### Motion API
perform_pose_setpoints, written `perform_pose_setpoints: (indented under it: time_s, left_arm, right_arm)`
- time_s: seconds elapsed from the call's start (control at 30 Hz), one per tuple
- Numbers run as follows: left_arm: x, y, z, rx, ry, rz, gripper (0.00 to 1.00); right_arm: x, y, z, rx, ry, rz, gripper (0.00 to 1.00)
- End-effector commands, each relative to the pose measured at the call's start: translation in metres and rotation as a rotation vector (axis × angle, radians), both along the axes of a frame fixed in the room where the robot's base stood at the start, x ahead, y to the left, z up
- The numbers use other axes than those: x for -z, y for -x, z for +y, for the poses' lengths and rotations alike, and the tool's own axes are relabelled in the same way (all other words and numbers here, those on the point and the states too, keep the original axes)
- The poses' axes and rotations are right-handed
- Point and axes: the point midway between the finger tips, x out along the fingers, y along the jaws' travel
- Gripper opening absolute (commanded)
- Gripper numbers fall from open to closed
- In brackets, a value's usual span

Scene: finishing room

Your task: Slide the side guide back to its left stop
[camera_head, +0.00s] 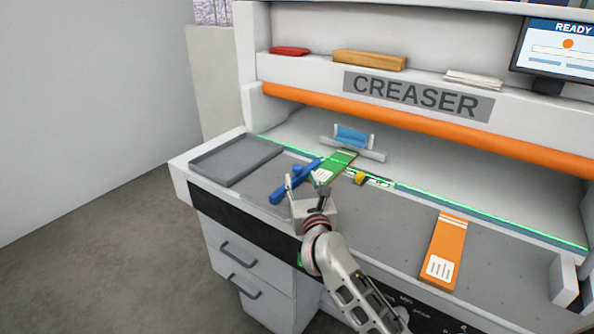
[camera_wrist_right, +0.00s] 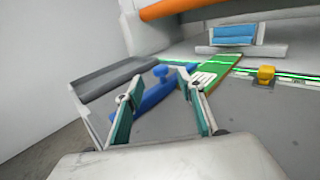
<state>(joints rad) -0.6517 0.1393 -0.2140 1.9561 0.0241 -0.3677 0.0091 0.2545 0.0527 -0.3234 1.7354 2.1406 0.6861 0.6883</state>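The side guide looks to be the blue bar with a round knob (camera_head: 281,194). It lies slantwise on the grey bed near its left end, just right of the grey tray. It also shows in the right wrist view (camera_wrist_right: 154,96), beyond and between my fingers. My right gripper (camera_head: 306,184) is over the bed at the guide's near side. Its fingers (camera_wrist_right: 163,84) are apart with nothing clamped between them; whether one touches the bar I cannot tell. I cannot make out a marked left stop. My left gripper is not in view.
A green card (camera_head: 342,158) lies right of the guide, with a yellow block (camera_head: 361,178) beside it on the scale strip. A blue piece in a grey holder (camera_head: 352,136) stands behind. An orange card (camera_head: 446,250) lies farther right. The grey tray (camera_head: 219,173) is left.

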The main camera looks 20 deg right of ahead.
Motion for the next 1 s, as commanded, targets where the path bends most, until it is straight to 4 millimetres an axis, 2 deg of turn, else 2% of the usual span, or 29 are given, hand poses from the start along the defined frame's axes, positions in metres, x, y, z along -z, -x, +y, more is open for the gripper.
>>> perform_pose_setpoints:
  time_s: [0.03, 0.1, 0.3, 0.5, 0.8, 0.93, 0.97, 1.0]
  left_arm:
    - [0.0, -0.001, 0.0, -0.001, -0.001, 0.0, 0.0]
    - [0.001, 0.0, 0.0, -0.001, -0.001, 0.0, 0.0]
    - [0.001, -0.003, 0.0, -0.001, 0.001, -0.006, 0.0]
    - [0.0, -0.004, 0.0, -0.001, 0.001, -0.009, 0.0]
    - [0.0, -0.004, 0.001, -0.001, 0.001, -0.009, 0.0]
    - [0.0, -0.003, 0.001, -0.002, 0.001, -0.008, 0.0]
    - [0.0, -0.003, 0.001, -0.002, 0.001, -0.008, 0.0]
    - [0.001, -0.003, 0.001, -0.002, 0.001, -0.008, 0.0]
  right_arm:
    - [-0.002, -0.015, -0.003, 0.004, -0.002, 0.001, 0.38]
    - [-0.002, -0.028, -0.004, 0.003, -0.002, 0.002, 0.38]
    - [-0.002, -0.057, -0.009, 0.003, 0.0, 0.002, 0.38]
    - [-0.002, -0.07, -0.01, 0.002, -0.001, 0.002, 0.38]
    - [-0.003, -0.071, -0.01, 0.002, -0.001, 0.002, 0.38]
    - [-0.003, -0.071, -0.01, 0.002, -0.001, 0.002, 0.04]
    - [-0.003, -0.071, -0.01, 0.002, -0.001, 0.002, 0.0]
    - [-0.003, -0.071, -0.01, 0.002, -0.001, 0.002, 0.0]
